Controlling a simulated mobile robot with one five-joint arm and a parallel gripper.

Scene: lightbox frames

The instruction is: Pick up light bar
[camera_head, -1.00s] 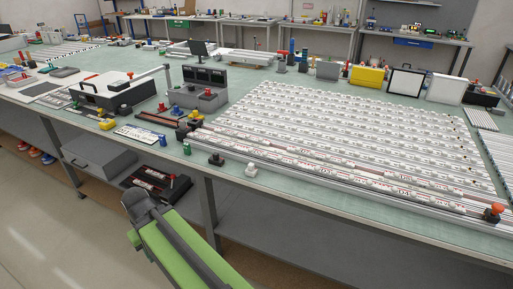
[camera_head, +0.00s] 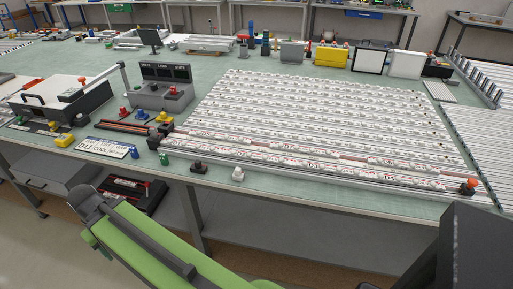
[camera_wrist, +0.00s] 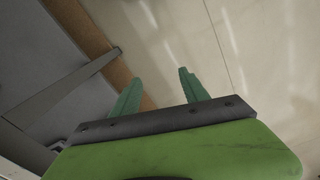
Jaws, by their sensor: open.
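Several long white light bars (camera_head: 308,123) with small printed labels lie in parallel rows on the green workbench top (camera_head: 215,80). The nearest bars (camera_head: 300,165) run along the front edge and have red and black lettering. My gripper (camera_wrist: 157,76) shows in the wrist view with two green fingers apart and nothing between them. It is over the bare floor beside a grey shelf, away from the light bars, and no bar shows in that view. In the head view my green arm is low in front of the bench; the gripper fingers cannot be made out there.
A control box with screens (camera_head: 165,88) and a grey case (camera_head: 62,100) stand left of the bars. A dark knob (camera_head: 198,167) and a white knob (camera_head: 238,174) stand at the front edge. More bars (camera_head: 475,125) lie at right. A grey shelf (camera_wrist: 40,60) is under the bench.

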